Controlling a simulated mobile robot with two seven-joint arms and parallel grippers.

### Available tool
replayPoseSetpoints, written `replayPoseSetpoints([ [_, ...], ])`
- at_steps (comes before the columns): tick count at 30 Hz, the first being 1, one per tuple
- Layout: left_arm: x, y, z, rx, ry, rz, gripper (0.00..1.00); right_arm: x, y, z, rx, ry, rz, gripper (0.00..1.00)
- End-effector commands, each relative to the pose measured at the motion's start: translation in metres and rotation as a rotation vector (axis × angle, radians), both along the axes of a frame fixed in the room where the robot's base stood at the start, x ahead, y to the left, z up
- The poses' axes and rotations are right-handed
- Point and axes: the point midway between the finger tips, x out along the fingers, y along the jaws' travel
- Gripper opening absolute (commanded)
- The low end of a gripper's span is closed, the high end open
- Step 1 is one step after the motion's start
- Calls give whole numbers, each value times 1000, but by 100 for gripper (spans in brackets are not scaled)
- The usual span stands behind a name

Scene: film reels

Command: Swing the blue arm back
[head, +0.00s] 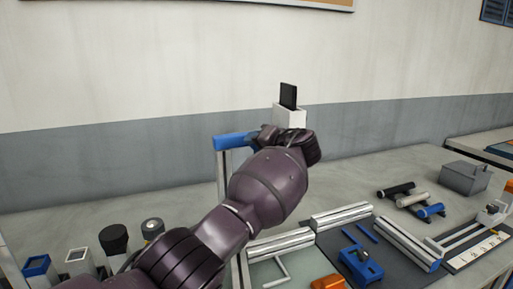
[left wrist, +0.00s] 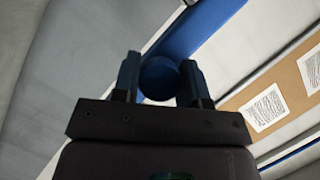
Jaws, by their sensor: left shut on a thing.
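The blue arm (head: 233,141) is at the middle of the head view, level, on top of a pale upright post (head: 221,172) above the bench. My left gripper (head: 261,135) is at its right end, with its fingers partly hidden by my wrist. In the left wrist view, the two dark fingers of my left gripper (left wrist: 160,80) stand on either side of a round blue end (left wrist: 160,77). The blue arm's bar (left wrist: 205,25) runs up and right behind it. My left gripper is shut on the blue arm. My right gripper is not in view.
A white holder with a black plate (head: 288,96) stands behind my wrist. Silver rails (head: 408,243), a blue clamp (head: 361,266) and an orange part (head: 328,282) lie at the front right. Several small holders and knobs (head: 113,240) stand at the front left. Rollers (head: 411,200) and a grey box (head: 465,176) are at right.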

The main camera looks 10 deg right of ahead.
Motion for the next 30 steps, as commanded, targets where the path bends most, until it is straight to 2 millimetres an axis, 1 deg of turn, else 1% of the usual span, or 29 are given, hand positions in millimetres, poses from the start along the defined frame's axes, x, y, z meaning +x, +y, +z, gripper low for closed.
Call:
replayPoseSetpoints([
  [1,1,0,9,2,-16,3,0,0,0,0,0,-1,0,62],
  [17,2,1,12,3,-21,17,0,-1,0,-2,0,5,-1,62],
  [18,2,1,12,3,-21,17,41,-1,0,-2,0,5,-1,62],
  [20,2,1,12,3,-21,17,50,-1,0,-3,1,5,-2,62],
  [21,2,1,12,2,-21,16,56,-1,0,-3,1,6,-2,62],
  [23,2,1,11,2,-19,16,65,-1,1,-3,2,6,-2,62],
  [30,2,1,5,2,-10,16,65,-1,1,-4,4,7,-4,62],
])
